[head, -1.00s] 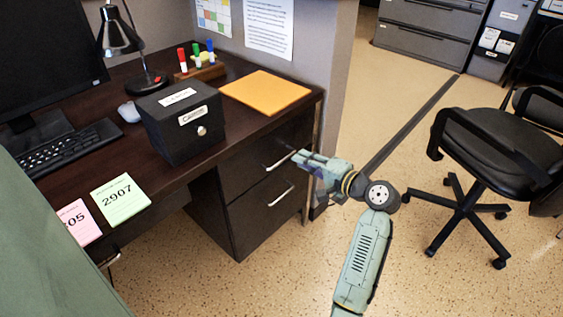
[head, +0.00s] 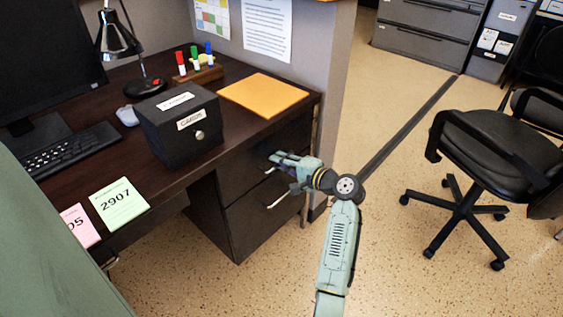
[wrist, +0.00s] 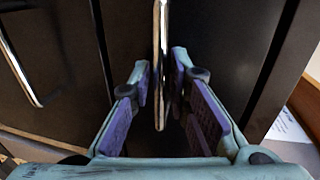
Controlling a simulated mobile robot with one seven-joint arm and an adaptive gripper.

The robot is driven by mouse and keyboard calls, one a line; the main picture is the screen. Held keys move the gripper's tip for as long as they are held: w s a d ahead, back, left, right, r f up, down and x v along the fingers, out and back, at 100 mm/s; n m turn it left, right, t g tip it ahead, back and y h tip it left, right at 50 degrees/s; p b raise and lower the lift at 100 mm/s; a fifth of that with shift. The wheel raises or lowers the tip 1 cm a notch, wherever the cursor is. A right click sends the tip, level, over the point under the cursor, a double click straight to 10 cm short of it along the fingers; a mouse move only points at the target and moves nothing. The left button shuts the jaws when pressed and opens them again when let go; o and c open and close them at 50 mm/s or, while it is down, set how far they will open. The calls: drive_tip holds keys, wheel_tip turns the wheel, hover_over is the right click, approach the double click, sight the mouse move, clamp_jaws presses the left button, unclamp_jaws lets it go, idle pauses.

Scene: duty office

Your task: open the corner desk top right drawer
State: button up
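The corner desk (head: 160,170) has two stacked dark drawers at its right. The top right drawer (head: 235,175) looks shut, flush with the unit. My gripper (head: 279,160) is at its front and covers most of its bar handle in the head view. In the wrist view the silver handle (wrist: 161,95) runs between the two purple-padded fingers of my gripper (wrist: 161,72). The fingers are open, one on each side, with a visible gap to the handle. The dark drawer front (wrist: 225,40) fills the space behind.
The lower drawer's handle (head: 281,195) is just below my gripper and also shows in the wrist view (wrist: 20,65). A black box (head: 180,130) and orange folder (head: 262,94) lie on the desk. An office chair (head: 485,150) stands right, with clear floor between.

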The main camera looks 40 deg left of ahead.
clamp_jaws()
idle(0.7)
